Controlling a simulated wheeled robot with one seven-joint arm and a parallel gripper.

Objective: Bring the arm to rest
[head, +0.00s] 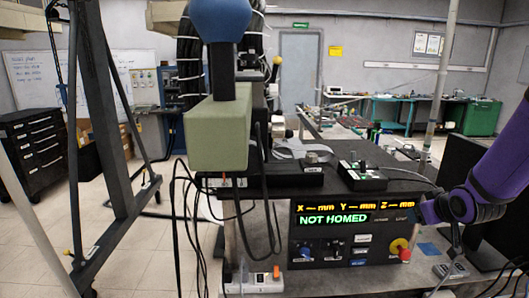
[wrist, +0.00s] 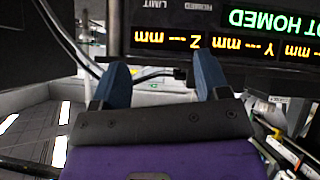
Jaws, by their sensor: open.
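My gripper (wrist: 161,70) shows in the wrist view with its two blue fingers spread apart. I see nothing held between them. The control panel (wrist: 170,15) appears upside down beyond the fingertips; I cannot tell the exact gap. In the head view my purple arm (head: 480,190) reaches in from the right edge, beside the right end of the control panel (head: 375,250). The panel display (head: 345,217) reads "NOT HOMED", with dashes for X, Y and Z.
A green block (head: 216,135) hangs at the bench's left, with loose black cables below. A dark A-frame (head: 120,150) stands at left. A dark monitor (head: 490,160) is behind my arm. Open floor lies at left.

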